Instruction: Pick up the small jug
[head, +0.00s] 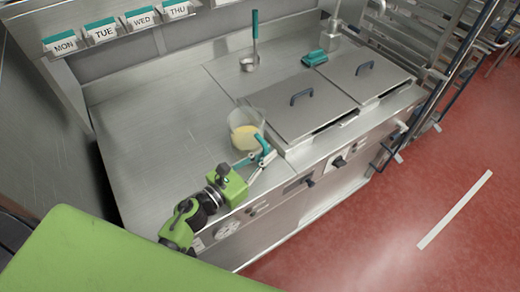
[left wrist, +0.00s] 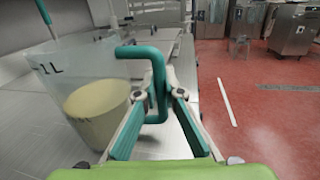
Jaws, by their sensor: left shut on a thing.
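The small jug (head: 243,127) is clear with a teal handle and pale yellow contents. It is at the left of the kettle lids, over the steel counter; I cannot tell whether its base touches the counter. In the left wrist view the jug (left wrist: 85,80) fills the left side, marked "1 L", roughly upright. My left gripper (head: 264,158) is at the handle side of the jug. In the left wrist view its two fingers close on the teal handle (left wrist: 158,82) from both sides. My right gripper is not in view.
Two steel lids (head: 298,102) with dark handles lie right of the jug. A teal-handled ladle (head: 250,62) and a teal item (head: 314,57) are behind. The steel counter (head: 150,120) to the left is clear. Day-label holders (head: 103,31) line the back left. A rack stands at right.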

